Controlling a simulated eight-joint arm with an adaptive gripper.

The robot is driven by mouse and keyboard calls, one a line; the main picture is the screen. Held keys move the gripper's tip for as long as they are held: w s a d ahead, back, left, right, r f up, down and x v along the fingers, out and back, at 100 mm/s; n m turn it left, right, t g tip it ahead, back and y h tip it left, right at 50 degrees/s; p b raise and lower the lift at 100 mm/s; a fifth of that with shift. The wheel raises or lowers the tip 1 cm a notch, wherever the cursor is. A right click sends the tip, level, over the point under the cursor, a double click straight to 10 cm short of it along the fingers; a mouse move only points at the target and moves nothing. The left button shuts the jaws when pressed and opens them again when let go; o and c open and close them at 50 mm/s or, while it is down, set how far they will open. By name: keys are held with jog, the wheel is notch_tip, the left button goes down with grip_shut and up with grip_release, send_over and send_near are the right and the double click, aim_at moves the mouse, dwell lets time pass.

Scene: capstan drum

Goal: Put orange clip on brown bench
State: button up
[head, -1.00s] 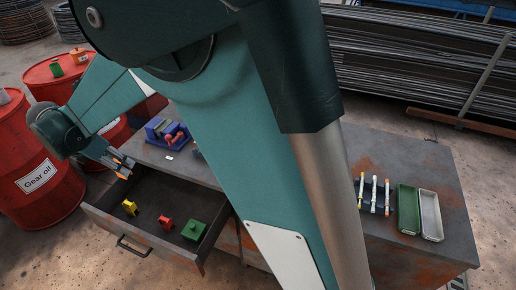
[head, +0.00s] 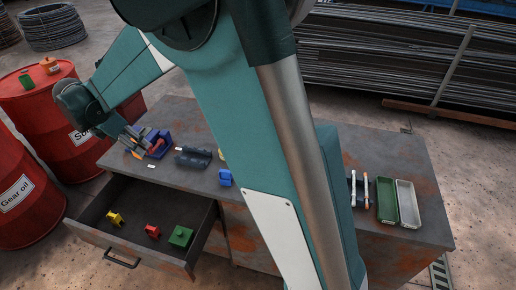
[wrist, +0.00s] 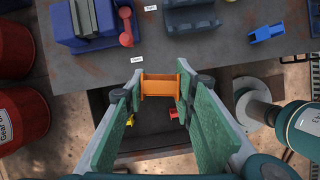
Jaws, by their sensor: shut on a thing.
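My gripper (wrist: 160,88) is shut on the orange clip (wrist: 160,84), which sits between the green-padded fingers in the wrist view. In the head view my gripper (head: 134,146) is at the left end of the bench, close to the blue and red device, and the clip there is small and hard to make out. The bench (head: 400,155) is a grey-brown, rust-stained workbench. In the wrist view the clip overlaps the bench's front edge and the open drawer; its height above them cannot be told.
The open drawer (head: 100,239) holds a yellow piece (head: 115,219), a red piece (head: 152,231) and a green piece (head: 180,236). On the bench stand a blue device (wrist: 85,35), a dark holder (wrist: 190,18) and a blue piece (head: 225,178). Red drums (head: 28,190) stand left.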

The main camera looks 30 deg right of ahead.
jog(key=d+m+g+p, duration=0.3)
jog(key=d+m+p, duration=0.4)
jog(key=d, duration=4.1)
jog(key=shift+h, duration=0.3)
jog(key=shift+d+f, duration=0.1)
jog(key=shift+f, duration=2.4)
jog(key=shift+f, duration=3.1)
jog(key=shift+f+b, duration=0.3)
jog(key=shift+f, duration=1.6)
